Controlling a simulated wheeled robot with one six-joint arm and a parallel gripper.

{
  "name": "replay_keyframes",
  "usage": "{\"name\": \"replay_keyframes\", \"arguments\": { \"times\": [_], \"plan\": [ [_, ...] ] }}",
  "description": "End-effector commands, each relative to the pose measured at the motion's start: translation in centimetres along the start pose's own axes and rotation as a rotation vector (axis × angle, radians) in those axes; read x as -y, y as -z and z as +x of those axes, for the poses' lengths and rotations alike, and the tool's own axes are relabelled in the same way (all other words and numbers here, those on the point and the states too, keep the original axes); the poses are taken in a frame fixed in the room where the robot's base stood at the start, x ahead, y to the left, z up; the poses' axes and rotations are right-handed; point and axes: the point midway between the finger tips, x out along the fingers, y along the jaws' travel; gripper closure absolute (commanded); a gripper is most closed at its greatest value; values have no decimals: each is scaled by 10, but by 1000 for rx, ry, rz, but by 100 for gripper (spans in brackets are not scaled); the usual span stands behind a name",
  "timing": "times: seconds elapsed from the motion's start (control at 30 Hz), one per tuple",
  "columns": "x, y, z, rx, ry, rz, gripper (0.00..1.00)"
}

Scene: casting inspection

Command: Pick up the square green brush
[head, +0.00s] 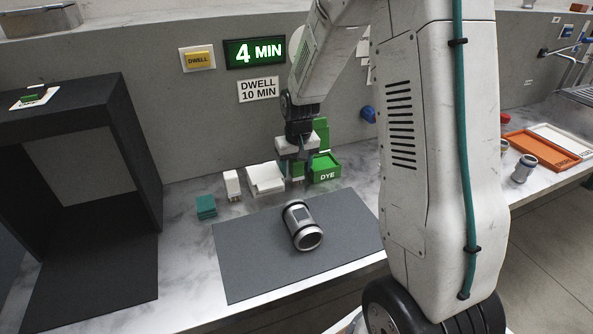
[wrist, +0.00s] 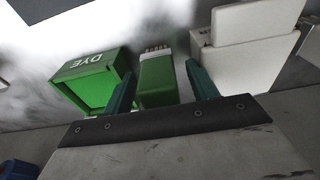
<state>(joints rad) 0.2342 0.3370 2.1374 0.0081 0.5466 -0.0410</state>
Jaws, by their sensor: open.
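The square green brush (wrist: 158,84) shows in the wrist view as a green block with a row of pale bristles at its far end. It is between the two teal fingers of my gripper (wrist: 160,72), which are open on either side of it with gaps visible. In the head view my gripper (head: 296,174) points down at the back of the bench, just left of the green DYE box (head: 326,172). A bit of the green brush (head: 298,170) shows between the fingers there; the rest is hidden.
The DYE box (wrist: 84,82) is close on one side of the brush, and a white container (wrist: 240,62) on the other. A metal casting (head: 302,226) lies on the grey mat (head: 245,265). A teal block (head: 206,206) and a small white box (head: 231,186) stand further left.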

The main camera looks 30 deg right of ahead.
Motion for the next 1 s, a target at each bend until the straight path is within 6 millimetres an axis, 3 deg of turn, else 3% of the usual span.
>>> {"name": "replay_keyframes", "arguments": {
  "times": [0.07, 0.23, 0.5, 0.63, 1.0],
  "plan": [
    [0, 0, 0, 0, 0, 0, 42],
    [0, 0, 0, 0, 0, 0, 89],
    [0, 0, -1, -1, 0, 0, 90],
    [0, 2, -10, -4, 0, 0, 90],
    [0, 10, -80, -4, 0, 0, 90]
  ]
}}
